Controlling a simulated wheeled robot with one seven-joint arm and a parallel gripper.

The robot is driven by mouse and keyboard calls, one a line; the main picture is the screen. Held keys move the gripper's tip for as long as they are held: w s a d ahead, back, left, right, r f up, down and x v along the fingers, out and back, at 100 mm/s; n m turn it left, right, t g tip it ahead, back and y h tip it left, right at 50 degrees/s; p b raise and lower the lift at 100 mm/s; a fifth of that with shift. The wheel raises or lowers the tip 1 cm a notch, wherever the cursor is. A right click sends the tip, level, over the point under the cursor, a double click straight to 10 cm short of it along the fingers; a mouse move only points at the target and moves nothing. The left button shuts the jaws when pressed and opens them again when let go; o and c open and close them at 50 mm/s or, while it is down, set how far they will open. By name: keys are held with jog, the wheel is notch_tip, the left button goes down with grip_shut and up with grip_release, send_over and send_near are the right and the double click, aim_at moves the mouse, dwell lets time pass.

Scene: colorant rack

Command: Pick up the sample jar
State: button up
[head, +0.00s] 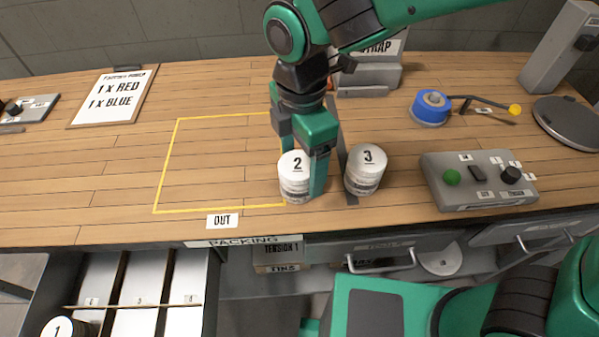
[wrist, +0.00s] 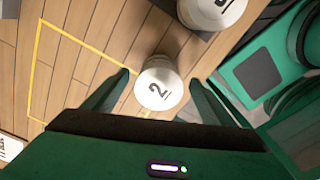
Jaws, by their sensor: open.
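A white jar with a lid marked 2 (head: 294,184) stands upright on the wooden bench at the right edge of the yellow outline. My gripper (head: 303,165) is open and low at this jar, with one finger on each side of it; the right finger hides part of its side. In the wrist view the lid marked 2 (wrist: 158,90) lies between the two spread fingertips (wrist: 160,80). I cannot tell whether either finger touches it. A similar jar marked 3 (head: 365,172) stands close by on the right. A jar marked 1 (head: 62,328) sits in the open drawer.
The yellow-outlined area (head: 160,180) left of jar 2 is empty, with an OUT label (head: 222,221) before it. A control box (head: 478,182) and a blue tape roll (head: 432,107) are at the right. A sign (head: 113,98) lies at the back left. The drawer (head: 210,290) stands open below.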

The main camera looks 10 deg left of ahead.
jog(key=shift+a+f, duration=0.2)
jog(key=shift+f, duration=2.15)
jog(key=c, duration=1.3)
jog(key=shift+r, duration=0.15)
jog(key=shift+r, duration=0.55)
notch_tip(320, 180, up, 3)
jog(key=s+a+r, duration=0.2)
jog(key=s, duration=0.1)
jog(key=s+a+r, duration=0.2)
jog(key=s+a, duration=0.1)
jog(key=s+a+r, duration=0.2)
jog(key=s, duration=0.1)
jog(key=shift+a+r, duration=0.35)
jog(key=shift+a, duration=0.05)
